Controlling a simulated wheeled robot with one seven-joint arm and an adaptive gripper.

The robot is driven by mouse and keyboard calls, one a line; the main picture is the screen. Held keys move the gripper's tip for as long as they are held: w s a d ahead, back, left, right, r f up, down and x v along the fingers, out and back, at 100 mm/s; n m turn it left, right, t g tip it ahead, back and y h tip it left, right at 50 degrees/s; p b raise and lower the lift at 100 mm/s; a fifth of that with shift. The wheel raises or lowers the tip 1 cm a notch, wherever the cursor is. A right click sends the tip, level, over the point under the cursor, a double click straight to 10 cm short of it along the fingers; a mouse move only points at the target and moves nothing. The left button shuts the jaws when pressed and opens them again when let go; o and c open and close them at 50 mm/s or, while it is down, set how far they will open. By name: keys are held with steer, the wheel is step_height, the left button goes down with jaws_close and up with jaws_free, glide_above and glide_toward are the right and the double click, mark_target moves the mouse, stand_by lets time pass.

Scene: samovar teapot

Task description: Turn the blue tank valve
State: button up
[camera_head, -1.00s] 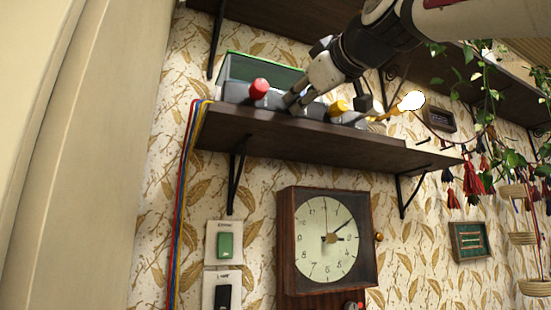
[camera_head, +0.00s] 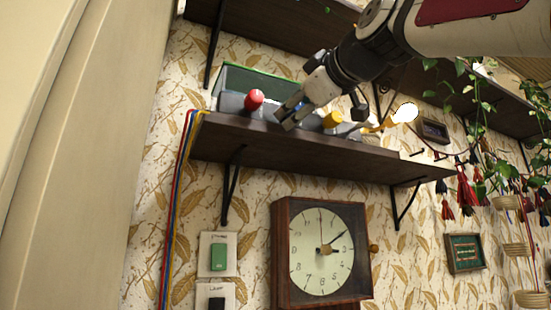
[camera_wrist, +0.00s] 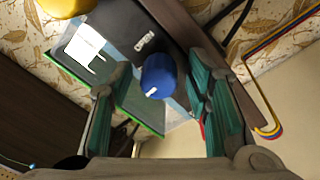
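The blue tank valve (camera_wrist: 158,75) is a round blue knob with a white mark, near the middle of the wrist view. It sits on a grey tank. My gripper (camera_wrist: 160,70) is open, with one green-padded finger on each side of the blue valve. I see gaps beside the knob and cannot tell any contact. In the head view my gripper (camera_head: 286,119) reaches down over the shelf, between the red valve (camera_head: 254,100) and the yellow valve (camera_head: 332,119). There the blue valve is mostly hidden behind my fingers.
The tanks stand on a dark wooden shelf (camera_head: 300,152), with a green-edged box (camera_head: 262,82) behind. Another shelf (camera_head: 285,32) is above. A lit bulb (camera_head: 405,112) is to the right. Colored cables (camera_head: 178,200) hang at the left end; a clock (camera_head: 322,250) hangs below.

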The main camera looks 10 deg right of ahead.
steer(key=v, duration=1.2)
stand_by(0.3)
steer(key=shift+f, duration=0.15)
step_height(320, 180, down, 32)
steer(key=d+m+g+h, duration=0.1)
steer(key=m+g+h, duration=0.3)
steer(key=m+g, duration=0.3)
steer(key=s+d+f+m+g+h, duration=0.1)
steer(key=s+f+m+g, duration=0.15)
steer(key=s+f, duration=0.55)
steer(key=s+d+f+m+g, duration=0.2)
steer(key=s+f+g, duration=0.25)
steer(key=f, duration=0.65)
steer(key=s+d+f+m+g+h, duration=0.1)
steer(key=s+f+m+g, duration=0.1)
steer(key=s+f, duration=0.6)
step_height(320, 180, up, 13)
steer(key=w+t+p, duration=0.2)
steer(key=p, duration=1.1)
steer(key=shift+d+f+n, duration=0.15)
steer(key=shift+d+n, duration=0.05)
steer(key=shift+n, duration=0.15)
